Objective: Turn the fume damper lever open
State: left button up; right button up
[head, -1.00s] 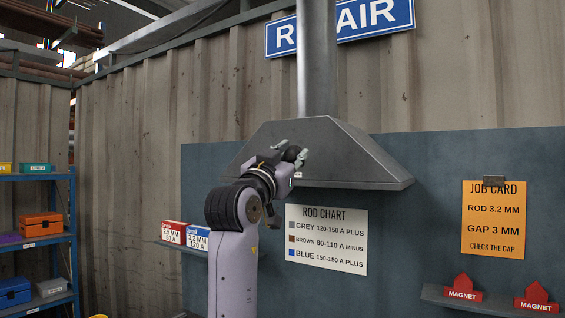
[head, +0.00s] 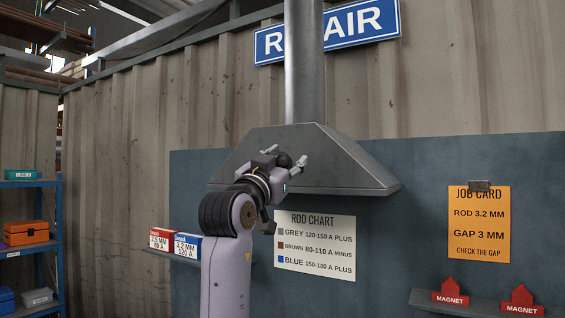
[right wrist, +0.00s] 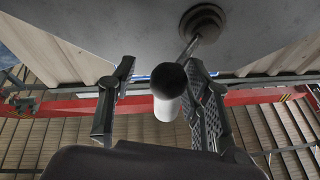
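The fume damper lever has a dark round knob (right wrist: 170,80) with a pale part below it. A thin rod joins it to a round pivot (right wrist: 203,22) on the hood's metal face in the right wrist view. My right gripper (right wrist: 159,98) is open, with one finger on each side of the knob. My left gripper is not in view.
A duct (head: 304,70) rises from the hood. The rod chart (head: 315,245) hangs below it. A small shelf with rod boxes (head: 187,246) is at the left, and a shelf with red magnets (head: 450,291) is at the lower right. Blue shelving (head: 40,240) stands far left.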

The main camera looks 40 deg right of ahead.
jog(key=shift+o, duration=0.2)
jog(key=shift+w+f, duration=0.1)
jog(key=shift+w, duration=0.1)
jog(key=shift+a, duration=0.2)
jog(key=shift+a+f, duration=0.15)
jog(key=shift+a, duration=0.15)
jog(key=v, duration=1.1)
jog(key=shift+s, duration=0.25)
